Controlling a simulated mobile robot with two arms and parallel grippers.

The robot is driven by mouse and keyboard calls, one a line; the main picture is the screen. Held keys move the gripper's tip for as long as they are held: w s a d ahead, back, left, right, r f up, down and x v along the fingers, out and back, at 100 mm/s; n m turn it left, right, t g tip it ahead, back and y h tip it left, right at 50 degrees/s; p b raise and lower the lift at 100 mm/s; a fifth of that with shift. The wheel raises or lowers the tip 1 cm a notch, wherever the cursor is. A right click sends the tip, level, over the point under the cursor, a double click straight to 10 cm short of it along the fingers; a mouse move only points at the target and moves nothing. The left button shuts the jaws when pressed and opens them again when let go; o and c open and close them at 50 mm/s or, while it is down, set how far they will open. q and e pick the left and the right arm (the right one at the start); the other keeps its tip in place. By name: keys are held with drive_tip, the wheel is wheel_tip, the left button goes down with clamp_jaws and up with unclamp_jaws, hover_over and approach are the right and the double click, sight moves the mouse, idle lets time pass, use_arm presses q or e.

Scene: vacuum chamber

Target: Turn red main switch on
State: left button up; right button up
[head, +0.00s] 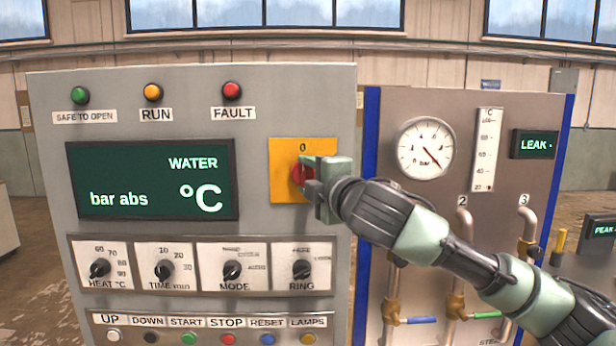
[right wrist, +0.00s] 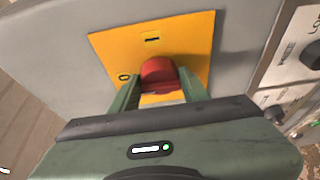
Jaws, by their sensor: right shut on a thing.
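The red main switch (head: 297,176) is a red knob on a yellow plate (head: 282,152) at the right side of the grey control panel. A "0" is printed at the plate's top in the head view. In the right wrist view the red knob (right wrist: 158,72) sits between my fingers, with the "0" at the left and a bar mark at the top of the yellow plate (right wrist: 112,45). My right gripper (head: 308,174) is shut on the knob; it also shows in the right wrist view (right wrist: 160,84). The gripper hides part of the knob and plate. My left gripper is not in view.
Below the plate are several black selector knobs, including RING (head: 301,269), and a row of buttons with STOP (head: 228,339). A dark display (head: 150,180) is at the left. A second panel with a gauge (head: 425,148) and pipes with valves (head: 391,311) stands at the right.

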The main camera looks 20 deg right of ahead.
drive_tip(key=shift+f+b, duration=0.25)
drive_tip(key=shift+b, duration=0.15)
drive_tip(key=shift+w+a+f+m+t+h+b, duration=0.15)
drive_tip(key=shift+m+t+h+b, duration=0.85)
drive_tip(key=shift+m+b, duration=2.45)
drive_tip(key=shift+s+a+f+m+t+h+b, duration=0.15)
drive_tip(key=shift+m+h+b, duration=1.5)
drive_tip(key=shift+m+b, duration=1.8)
drive_tip(key=shift+w+a+m+t+h+b, duration=0.15)
drive_tip(key=shift+m+t+h+b, duration=0.85)
drive_tip(key=shift+m+b, duration=2.45)
drive_tip(key=shift+m+g+h+p, duration=0.35)
drive_tip(key=shift+m+p, duration=0.45)
drive_tip(key=shift+m, duration=0.25)
drive_tip(key=shift+r, duration=0.1)
drive_tip(key=o, duration=1.3)
drive_tip(key=shift+o, duration=0.2)
